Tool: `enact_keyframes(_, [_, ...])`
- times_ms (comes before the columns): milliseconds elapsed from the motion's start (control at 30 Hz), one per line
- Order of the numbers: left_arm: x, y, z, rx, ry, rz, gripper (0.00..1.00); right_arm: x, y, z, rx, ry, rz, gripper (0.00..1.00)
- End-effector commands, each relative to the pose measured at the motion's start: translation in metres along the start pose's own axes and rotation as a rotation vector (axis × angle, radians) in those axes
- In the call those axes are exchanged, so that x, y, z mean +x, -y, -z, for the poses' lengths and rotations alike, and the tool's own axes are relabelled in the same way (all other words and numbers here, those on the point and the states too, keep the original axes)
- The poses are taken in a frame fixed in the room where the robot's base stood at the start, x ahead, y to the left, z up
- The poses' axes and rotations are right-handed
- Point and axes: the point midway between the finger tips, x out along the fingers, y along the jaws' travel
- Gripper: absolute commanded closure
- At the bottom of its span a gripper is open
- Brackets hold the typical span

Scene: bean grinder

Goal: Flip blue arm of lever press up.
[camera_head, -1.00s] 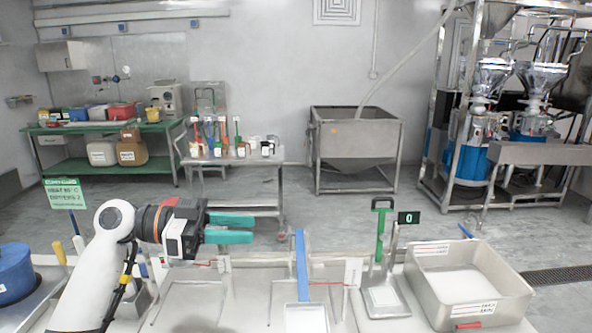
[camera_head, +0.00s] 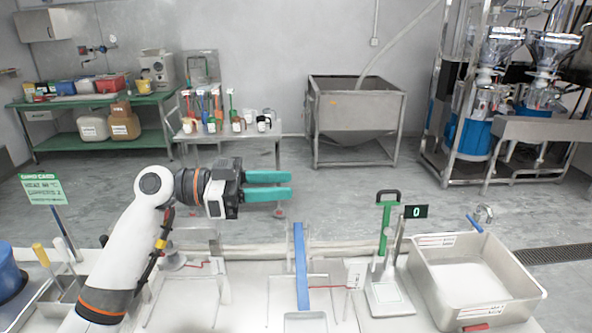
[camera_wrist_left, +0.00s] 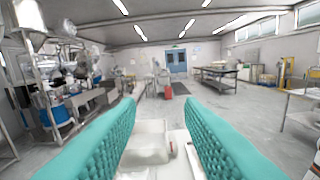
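My left gripper (camera_head: 291,184) has two teal fingers, spread apart with nothing between them. It points to the right in the head view, above and a little left of the long blue arm (camera_head: 301,265). The blue arm runs nearly straight toward me over the pale worktop, at a thin metal frame. Its far end is just below the fingers in the picture, with a visible gap. How steeply it is tilted I cannot tell. In the left wrist view the open fingers (camera_wrist_left: 165,130) frame the worktop and a pale bin. My right gripper is not in view.
Right of the blue arm stand a scale with a green-handled tool (camera_head: 386,228), a small display (camera_head: 415,212) and a metal bin (camera_head: 520,285). At left are a green sign (camera_head: 42,188) and a blue pot (camera_head: 10,275). The air above the blue arm looks clear.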

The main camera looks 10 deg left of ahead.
Motion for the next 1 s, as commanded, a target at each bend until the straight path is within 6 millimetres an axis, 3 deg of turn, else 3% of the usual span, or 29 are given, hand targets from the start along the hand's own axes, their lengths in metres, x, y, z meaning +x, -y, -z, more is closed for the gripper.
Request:
enact_keyframes(33, [0.009, 0.000, -0.004, -0.002, 0.000, 0.002, 0.66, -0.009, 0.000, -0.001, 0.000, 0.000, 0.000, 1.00])
enact_keyframes(233, [0.032, 0.000, -0.002, 0.000, -0.001, 0.000, 0.66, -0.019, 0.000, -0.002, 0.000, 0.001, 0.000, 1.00])
enact_keyframes(600, [0.038, 0.000, 0.001, 0.000, -0.001, -0.001, 0.66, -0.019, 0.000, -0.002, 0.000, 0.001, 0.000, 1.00])
enact_keyframes(833, [0.038, 0.000, 0.001, 0.000, -0.001, -0.001, 1.00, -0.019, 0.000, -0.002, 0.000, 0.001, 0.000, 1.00])
enact_keyframes(1000, [0.037, 0.000, 0.001, 0.000, -0.001, -0.001, 1.00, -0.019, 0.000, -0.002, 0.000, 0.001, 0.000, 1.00])
